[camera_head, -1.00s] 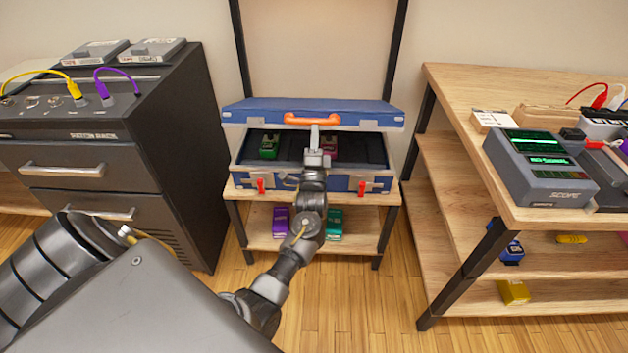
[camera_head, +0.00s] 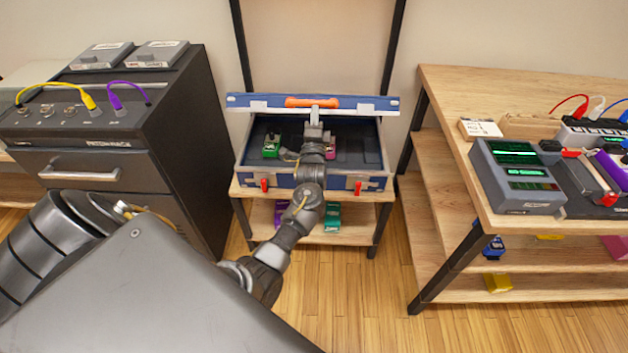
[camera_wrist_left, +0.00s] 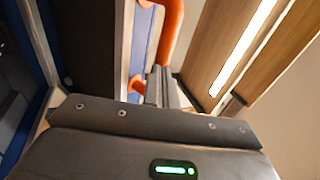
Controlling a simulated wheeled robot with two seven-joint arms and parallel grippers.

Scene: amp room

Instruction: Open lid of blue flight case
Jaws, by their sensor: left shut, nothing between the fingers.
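The blue flight case (camera_head: 340,181) stands on the top of a small wooden shelf. Its lid (camera_head: 365,104) is raised well above the base, with its edge and orange handle (camera_head: 313,102) facing me. My left gripper (camera_head: 314,112) is shut and empty, with its fingertips at the lid's edge just under the handle. In the left wrist view the shut fingers (camera_wrist_left: 160,86) are close beside the orange handle (camera_wrist_left: 172,30); I cannot tell whether they touch it. My right gripper is out of view.
Inside the case are a green pedal (camera_head: 271,146) and a partly hidden pink one. Red latches (camera_head: 358,187) hang at its front. A dark drawer cabinet (camera_head: 100,140) stands at left. A wooden bench (camera_head: 450,95) with gear stands at right.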

